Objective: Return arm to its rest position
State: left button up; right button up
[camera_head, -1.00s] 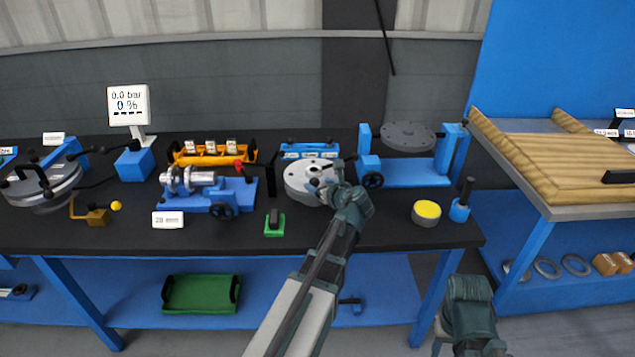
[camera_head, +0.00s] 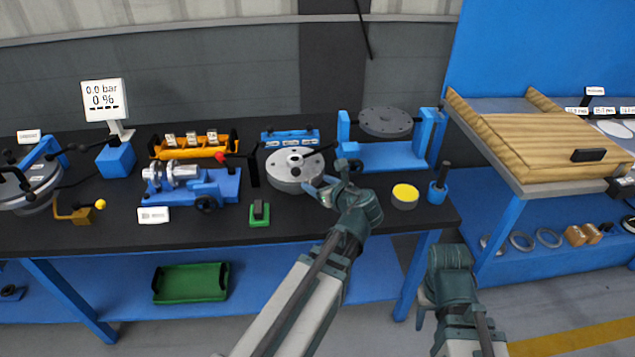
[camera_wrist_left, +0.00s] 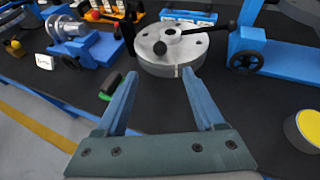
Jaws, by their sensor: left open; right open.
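My left gripper (camera_head: 330,190) is over the bench near the grey flanged shell (camera_head: 288,178). In the left wrist view the left gripper (camera_wrist_left: 157,100) is open, with nothing between its two blue fingers. The grey round flanged shell (camera_wrist_left: 165,62) stands just beyond the fingertips, with a dark lever and knob on top. Whether the fingertips touch it is hard to tell, but a small gap seems to show. My right arm (camera_head: 452,285) is at the lower right, in front of the bench. Its fingertips are mostly hidden behind the wrist.
The dark bench (camera_head: 300,222) carries a blue vise-like fixture (camera_head: 205,188), a green-based block (camera_head: 260,213), a yellow-topped cylinder (camera_head: 404,197) and a blue stand (camera_head: 385,155) with a grey disc. A second table with a wooden ramp (camera_head: 540,145) stands right. Floor in front is clear.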

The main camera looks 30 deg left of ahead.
dwell(0.4)
pick_arm(q)
jog(key=s+d+f+n+g+h+p, duration=0.1)
jog(key=s+d+f+n+g+h, duration=0.3)
jog(key=s+d+n, duration=0.5)
jog(key=s+d+f+n+g+h+p, duration=0.2)
jog(key=s+d+f+n+g+h, duration=0.2)
jog(key=s+d+n, duration=0.5)
jog(key=d+f+n+h, duration=0.1)
jog(key=d+f+n, duration=0.1)
jog(key=d, duration=0.5)
jog(key=shift+s+f+n+h, duration=0.3)
jog(key=shift+s+n, duration=0.05)
jog(key=shift+n, duration=0.35)
